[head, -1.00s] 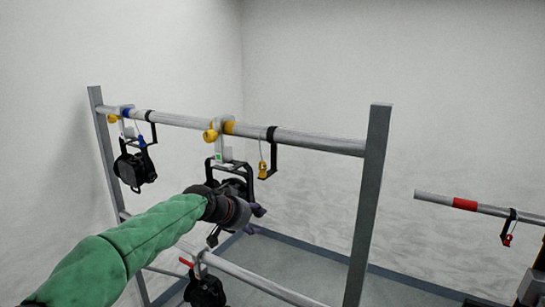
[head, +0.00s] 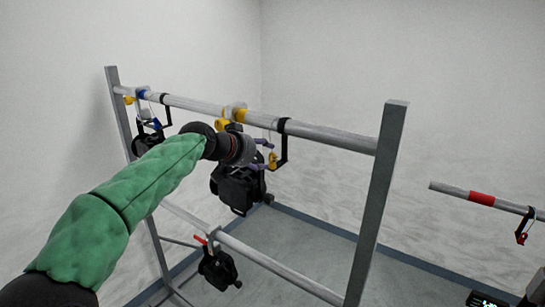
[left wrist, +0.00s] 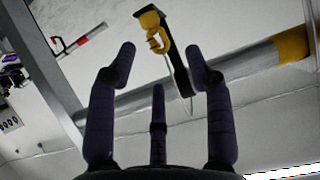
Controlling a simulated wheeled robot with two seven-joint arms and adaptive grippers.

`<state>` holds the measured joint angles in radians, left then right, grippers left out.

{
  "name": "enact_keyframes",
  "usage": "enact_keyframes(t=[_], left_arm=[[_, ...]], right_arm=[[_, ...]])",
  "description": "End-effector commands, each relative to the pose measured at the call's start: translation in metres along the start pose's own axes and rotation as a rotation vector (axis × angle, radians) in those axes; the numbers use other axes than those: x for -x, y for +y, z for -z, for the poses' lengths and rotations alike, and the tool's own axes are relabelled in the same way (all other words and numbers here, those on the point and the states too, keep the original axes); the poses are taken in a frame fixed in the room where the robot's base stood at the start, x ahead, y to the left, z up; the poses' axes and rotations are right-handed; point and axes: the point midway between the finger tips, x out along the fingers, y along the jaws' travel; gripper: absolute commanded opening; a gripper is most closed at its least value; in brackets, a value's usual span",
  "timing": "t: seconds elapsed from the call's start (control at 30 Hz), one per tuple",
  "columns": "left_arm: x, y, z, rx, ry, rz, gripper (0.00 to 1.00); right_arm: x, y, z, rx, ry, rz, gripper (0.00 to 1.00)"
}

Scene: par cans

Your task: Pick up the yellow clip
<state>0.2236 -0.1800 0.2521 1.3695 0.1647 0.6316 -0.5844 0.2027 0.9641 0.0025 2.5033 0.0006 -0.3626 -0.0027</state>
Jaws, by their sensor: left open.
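The yellow clip (head: 272,160) hangs on a thin cable at a black hook bracket (head: 284,150) on the upper bar. In the left wrist view the yellow clip (left wrist: 158,42) is beyond the fingertips, between them in the picture, with the cable running down from it. My left gripper (head: 262,154) is open and empty, its purple fingers pointing toward the clip. The left gripper (left wrist: 161,62) also shows in its wrist view with its fingers spread. I see no contact with the clip.
The upper bar (head: 330,138) and grey upright (head: 380,190) are close by. A black par can (head: 237,188) hangs just below my gripper; another (head: 217,270) hangs on the lower bar. A bar with a red band (head: 481,198) and a red clip (head: 521,238) is at right.

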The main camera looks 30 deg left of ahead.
Motion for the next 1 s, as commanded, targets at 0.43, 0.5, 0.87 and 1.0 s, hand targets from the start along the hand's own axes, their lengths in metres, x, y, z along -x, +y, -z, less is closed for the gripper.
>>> enact_keyframes(t=[0.43,0.5,0.87,1.0], left_arm=[[-0.045,0.000,0.001,0.000,0.000,0.001,0.52],[-0.045,0.000,0.001,0.000,0.000,0.001,0.52],[-0.044,0.000,0.002,0.000,0.003,0.002,0.00],[-0.044,-0.001,0.003,0.000,0.005,0.004,0.00]], right_arm=[[0.017,-0.006,0.000,0.000,0.001,0.000,0.40],[0.016,-0.006,-0.001,0.000,0.000,0.000,0.40],[0.016,-0.006,-0.001,0.000,0.000,0.000,0.40],[0.016,-0.006,-0.001,0.000,0.000,0.000,0.40]])
